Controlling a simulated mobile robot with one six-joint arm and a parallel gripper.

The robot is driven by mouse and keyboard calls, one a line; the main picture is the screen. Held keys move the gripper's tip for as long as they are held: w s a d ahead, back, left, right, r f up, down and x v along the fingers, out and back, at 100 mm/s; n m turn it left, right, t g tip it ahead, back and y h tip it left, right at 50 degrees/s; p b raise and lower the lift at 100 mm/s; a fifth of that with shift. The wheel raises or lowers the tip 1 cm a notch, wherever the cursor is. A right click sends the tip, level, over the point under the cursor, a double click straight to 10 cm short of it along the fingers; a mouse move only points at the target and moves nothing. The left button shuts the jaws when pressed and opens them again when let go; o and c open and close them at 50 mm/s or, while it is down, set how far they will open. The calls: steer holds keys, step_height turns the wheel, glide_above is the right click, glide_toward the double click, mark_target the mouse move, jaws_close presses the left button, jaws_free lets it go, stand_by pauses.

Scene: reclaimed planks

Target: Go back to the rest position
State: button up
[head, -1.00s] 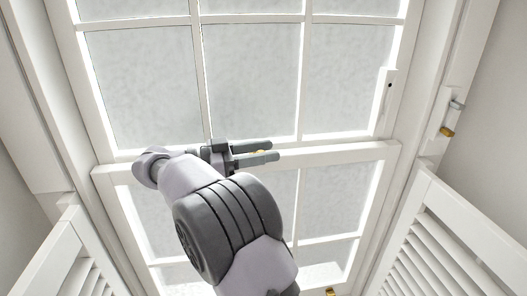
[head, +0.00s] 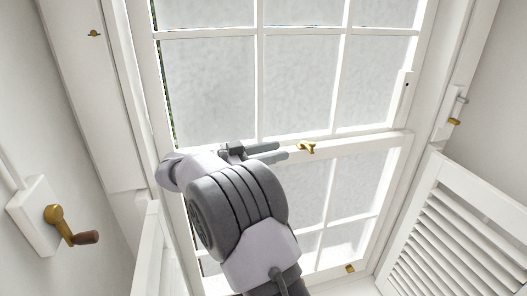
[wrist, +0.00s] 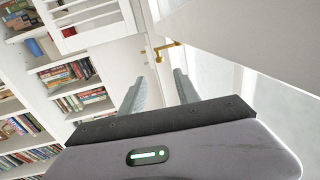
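My gripper (head: 284,151) is in front of the window's meeting rail in the head view, its two grey fingers pointing right. In the wrist view my gripper (wrist: 160,92) has its fingers apart with nothing between them. A brass latch (head: 306,147) on the rail lies just right of the fingertips in the head view. A brass fitting (wrist: 168,47) also shows beyond the fingers in the wrist view, apart from them.
The window (head: 208,90) has frosted panes. A white louvred shutter (head: 450,235) stands at right. A brass crank with a brown handle (head: 75,236) is on the left wall. A bookshelf (wrist: 65,85) fills the left of the wrist view.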

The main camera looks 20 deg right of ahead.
steer(key=shift+w+d, duration=0.1)
steer(key=shift+d, duration=0.3)
